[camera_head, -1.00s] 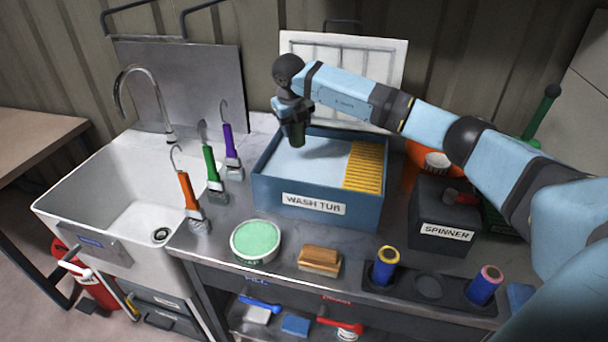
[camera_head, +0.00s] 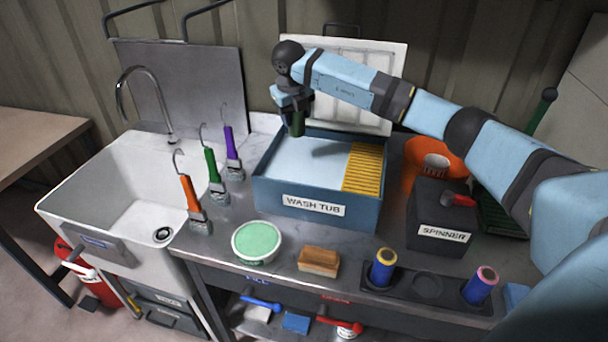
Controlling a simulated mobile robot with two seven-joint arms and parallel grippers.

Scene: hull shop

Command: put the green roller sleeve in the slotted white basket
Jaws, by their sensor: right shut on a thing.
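My right gripper (camera_head: 294,104) is shut on a dark green cylinder, the green roller sleeve (camera_head: 297,126). It holds the sleeve upright over the back left part of the blue wash tub (camera_head: 313,207). The gripper hides the sleeve's upper part. My left gripper is not in view.
A black spinner box (camera_head: 440,215) with a red-knobbed handle stands right of the tub. Yellow-ended (camera_head: 383,268) and pink-ended (camera_head: 480,285) blue rollers stand in a dark holder at the front. A green-filled bowl (camera_head: 256,241), brown block (camera_head: 318,261) and several brushes stand nearby.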

